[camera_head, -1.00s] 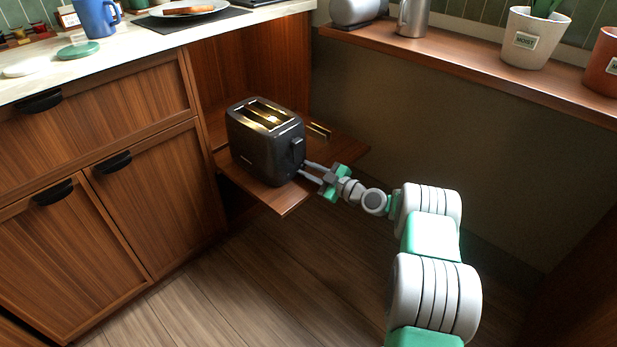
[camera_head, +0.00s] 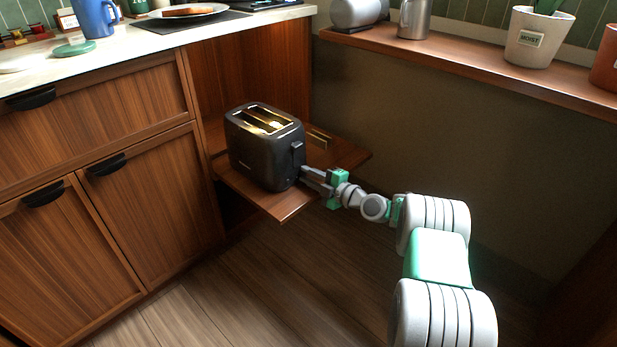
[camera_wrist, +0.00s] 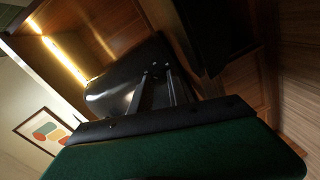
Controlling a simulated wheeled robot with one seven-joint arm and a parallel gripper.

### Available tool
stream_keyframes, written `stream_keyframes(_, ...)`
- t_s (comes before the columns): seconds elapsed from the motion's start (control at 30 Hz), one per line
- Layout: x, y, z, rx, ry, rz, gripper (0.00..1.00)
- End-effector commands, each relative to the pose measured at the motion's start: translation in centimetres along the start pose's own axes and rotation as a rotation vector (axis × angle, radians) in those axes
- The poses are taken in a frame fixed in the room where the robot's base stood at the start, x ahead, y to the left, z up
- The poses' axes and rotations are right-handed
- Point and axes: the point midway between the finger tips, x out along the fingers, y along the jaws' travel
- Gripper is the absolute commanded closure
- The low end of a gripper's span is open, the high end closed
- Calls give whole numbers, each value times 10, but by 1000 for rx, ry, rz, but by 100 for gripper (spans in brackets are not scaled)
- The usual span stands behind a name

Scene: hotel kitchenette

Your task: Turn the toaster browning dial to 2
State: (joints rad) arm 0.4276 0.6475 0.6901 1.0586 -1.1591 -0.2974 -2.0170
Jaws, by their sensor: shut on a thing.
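A dark grey two-slot toaster (camera_head: 262,155) stands upright on a pull-out wooden shelf (camera_head: 282,208). Its lever is on the end face that looks toward my arm. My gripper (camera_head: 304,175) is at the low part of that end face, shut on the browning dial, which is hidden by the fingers. In the wrist view, the two fingers (camera_wrist: 158,82) reach to the dark, shiny toaster body (camera_wrist: 115,92). The dial's number marks cannot be read in either view.
A wooden cabinet (camera_head: 145,210) with black handles stands left of the shelf. A counter (camera_head: 150,40) is above it. A wall ledge (camera_head: 450,60) with a canister (camera_head: 414,18) and a potted plant (camera_head: 538,38) runs at the upper right. The floor in front is clear.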

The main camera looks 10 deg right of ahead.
Motion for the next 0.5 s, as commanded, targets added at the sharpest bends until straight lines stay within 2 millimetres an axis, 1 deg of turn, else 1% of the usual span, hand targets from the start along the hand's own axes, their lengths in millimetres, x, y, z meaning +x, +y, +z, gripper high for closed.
stream_keyframes(0.43, 1, -1, -2, -10, 4, -2, 100)
stream_keyframes(0.47, 1, -1, -2, -9, 4, -2, 78)
stream_keyframes(0.5, 1, -1, -2, -9, 4, -2, 75)
